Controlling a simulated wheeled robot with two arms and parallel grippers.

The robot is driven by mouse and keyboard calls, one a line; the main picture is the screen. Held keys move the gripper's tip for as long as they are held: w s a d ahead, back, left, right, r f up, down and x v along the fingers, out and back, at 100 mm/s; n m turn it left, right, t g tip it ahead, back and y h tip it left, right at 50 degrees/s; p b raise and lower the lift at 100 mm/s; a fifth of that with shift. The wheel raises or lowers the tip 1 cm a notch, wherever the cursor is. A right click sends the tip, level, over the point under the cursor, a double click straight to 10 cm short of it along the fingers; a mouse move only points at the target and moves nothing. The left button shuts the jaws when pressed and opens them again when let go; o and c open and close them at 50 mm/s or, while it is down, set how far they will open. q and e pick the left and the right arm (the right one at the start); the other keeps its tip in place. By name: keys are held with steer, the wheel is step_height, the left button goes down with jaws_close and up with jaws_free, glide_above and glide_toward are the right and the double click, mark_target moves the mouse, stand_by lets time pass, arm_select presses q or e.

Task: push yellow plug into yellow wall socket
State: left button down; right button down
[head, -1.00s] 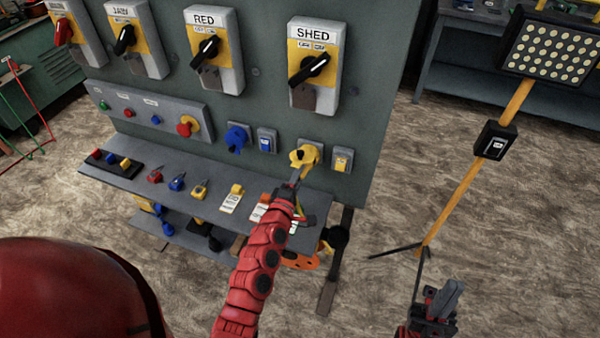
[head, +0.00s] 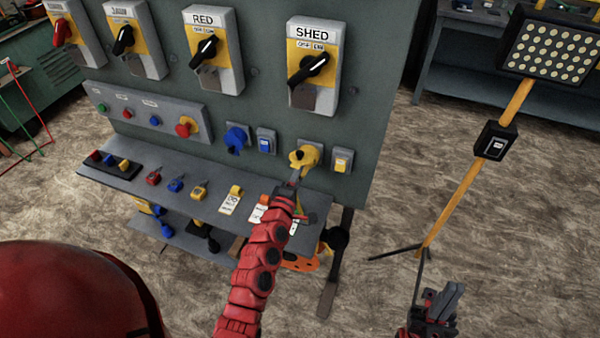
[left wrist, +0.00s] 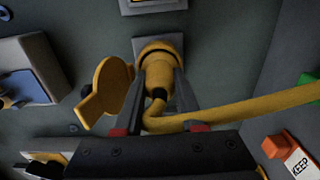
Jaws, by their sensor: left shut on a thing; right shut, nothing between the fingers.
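The yellow wall socket (head: 311,149) is on the green-grey panel below the SHED switch. In the left wrist view its yellow round cover (left wrist: 106,88) hangs open to the left. My left gripper (head: 297,175) is at the socket, shut on the yellow plug (left wrist: 158,72). The plug is lined up with the socket and its front meets the socket's mouth; how deep it sits cannot be seen. A yellow cable (left wrist: 240,112) runs from the plug to the right. My right gripper (head: 447,296) is shut and empty, low at the right, away from the panel.
A yellow-framed switch (head: 342,160) is right of the socket; a blue socket (head: 237,138) is to its left. Below is a grey shelf (head: 145,170) with padlocks and tags. A lamp stand (head: 470,165) stands on the right, with open floor between.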

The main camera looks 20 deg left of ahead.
arm_select(q)
steer(key=shift+c, duration=2.2)
jaws_free()
steer(key=s+b, duration=0.5)
steer(key=s, duration=1.2)
steer(key=shift+s+a, duration=0.2)
steer(key=shift+a, duration=0.1)
